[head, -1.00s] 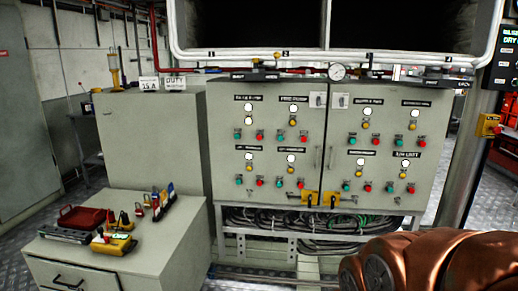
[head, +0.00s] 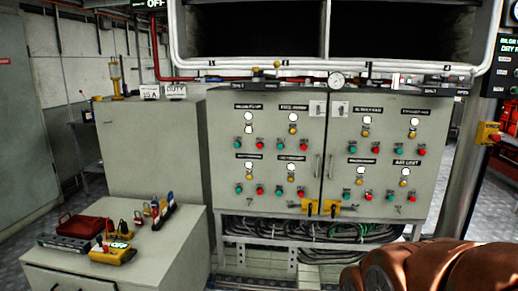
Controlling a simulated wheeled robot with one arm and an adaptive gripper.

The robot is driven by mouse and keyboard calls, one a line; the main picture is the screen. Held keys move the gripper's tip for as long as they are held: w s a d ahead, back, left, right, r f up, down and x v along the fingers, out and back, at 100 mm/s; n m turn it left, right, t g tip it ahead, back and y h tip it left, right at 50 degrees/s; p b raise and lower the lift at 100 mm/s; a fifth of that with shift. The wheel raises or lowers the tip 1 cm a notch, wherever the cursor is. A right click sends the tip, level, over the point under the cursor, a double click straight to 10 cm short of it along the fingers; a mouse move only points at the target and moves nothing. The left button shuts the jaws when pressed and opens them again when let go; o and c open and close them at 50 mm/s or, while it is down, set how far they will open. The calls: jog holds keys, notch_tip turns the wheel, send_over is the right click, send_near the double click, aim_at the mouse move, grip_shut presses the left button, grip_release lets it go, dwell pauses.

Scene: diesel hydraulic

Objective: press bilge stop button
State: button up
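A grey two-door control cabinet (head: 270,190) stands ahead in the head view, its doors shut. Its top left group has a small blurred label (head: 249,106) that seems to read bilge pump. Below these are a green button (head: 238,143) and a red button (head: 260,144), the red one on the right. Nothing covers them. My copper-coloured arm shows at the lower right, well apart from the buttons. My gripper is not in view.
Similar groups of lamps and buttons fill both doors. Yellow handles (head: 327,207) stick out at the cabinet's lower middle, above exposed cables (head: 310,231). A low grey cabinet with tools and a yellow meter (head: 112,255) stands at the front left. A pole rises at the right.

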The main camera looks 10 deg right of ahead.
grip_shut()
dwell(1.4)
